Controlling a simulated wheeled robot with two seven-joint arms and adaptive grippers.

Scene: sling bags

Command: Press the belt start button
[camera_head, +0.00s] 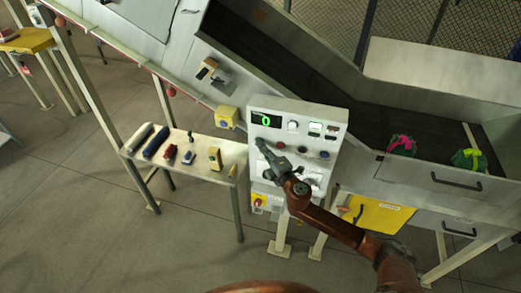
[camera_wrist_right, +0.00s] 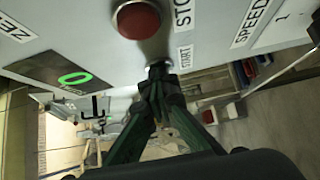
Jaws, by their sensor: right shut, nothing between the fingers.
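The control panel (camera_head: 338,118) is a pale box with a green "0" display (camera_head: 265,120), knobs and several buttons. My right gripper (camera_head: 262,147) is shut and empty, with its tips at the panel's left part. In the right wrist view the closed fingertips (camera_wrist_right: 158,70) are at the panel face, beside the START label (camera_wrist_right: 185,56). The start button is hidden behind the fingertips, and I cannot tell whether they touch it. A red button (camera_wrist_right: 137,18) next to the STOP label (camera_wrist_right: 182,14) is just above the fingertips. My left gripper is not in view.
A conveyor belt (camera_head: 360,117) carries a pink-and-green bag (camera_head: 401,146) and a green-and-yellow bag (camera_head: 469,160). A small table (camera_head: 185,166) with tools stands left of the panel. A yellow panel (camera_head: 375,214) is below the belt. Floor is clear at lower left.

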